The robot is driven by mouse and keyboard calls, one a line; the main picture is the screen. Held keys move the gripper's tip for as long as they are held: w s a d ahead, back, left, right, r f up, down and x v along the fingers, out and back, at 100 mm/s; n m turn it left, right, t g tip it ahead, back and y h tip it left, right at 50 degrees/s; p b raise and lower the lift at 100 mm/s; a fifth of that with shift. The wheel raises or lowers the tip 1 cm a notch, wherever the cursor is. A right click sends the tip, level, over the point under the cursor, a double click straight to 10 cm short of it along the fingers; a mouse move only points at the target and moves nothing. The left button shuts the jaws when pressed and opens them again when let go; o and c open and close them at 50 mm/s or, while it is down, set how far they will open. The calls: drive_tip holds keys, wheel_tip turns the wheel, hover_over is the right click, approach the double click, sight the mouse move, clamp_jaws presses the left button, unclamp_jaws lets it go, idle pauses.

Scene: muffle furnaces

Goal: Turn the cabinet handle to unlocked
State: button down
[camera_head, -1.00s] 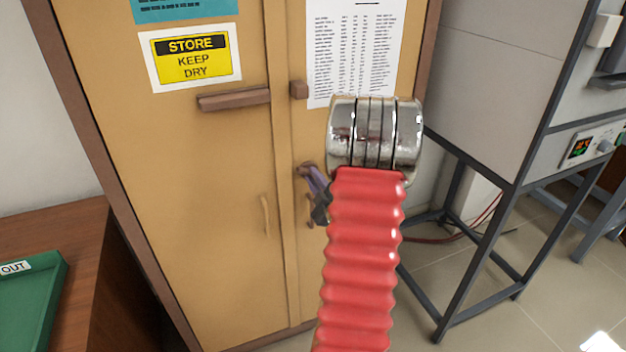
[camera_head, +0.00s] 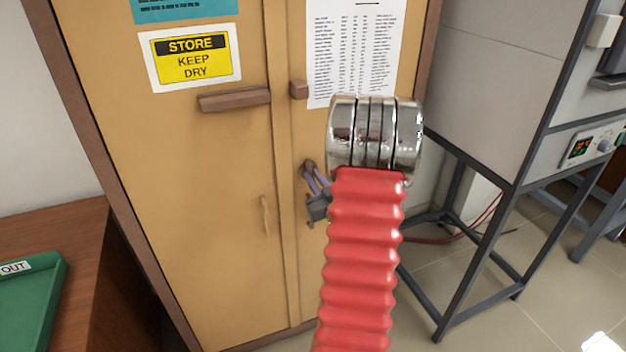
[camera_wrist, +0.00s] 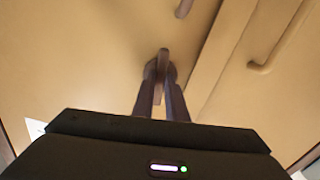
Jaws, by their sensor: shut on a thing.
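The cabinet (camera_head: 210,220) has two tan doors. A small dark brown turning handle (camera_head: 308,166) is on the right door, close to the seam. It also shows in the wrist view (camera_wrist: 164,54), with a rounded base behind it. My gripper (camera_head: 313,176) is at this handle, with its two fingers around it. In the wrist view my gripper (camera_wrist: 163,80) is shut on the handle, one finger on each side. The fingers cover part of the handle, and the head view shows it too small to tell its exact angle. My red arm hides some of the right door.
A brown horizontal bar (camera_head: 234,100) is on the left door, with a brown block (camera_head: 299,89) right of it. A thin pull handle (camera_head: 265,215) is below. A grey furnace stand (camera_head: 480,260) is to the right. A green tray (camera_head: 40,305) is on a table at left.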

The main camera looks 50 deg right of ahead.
drive_tip(key=shift+a+f+m, duration=0.2)
drive_tip(key=shift+f+m, duration=0.15)
drive_tip(key=shift+m, duration=0.55)
drive_tip(key=c, duration=2)
unclamp_jaws()
drive_tip(key=shift+c, duration=0.2)
drive_tip(key=shift+o, duration=1.4)
drive_tip(key=shift+d+r, duration=0.1)
drive_tip(key=shift+r, duration=0.1)
drive_tip(key=shift+s, duration=0.1)
drive_tip(key=v, duration=1.3)
drive_tip(key=shift+s+a, duration=0.2)
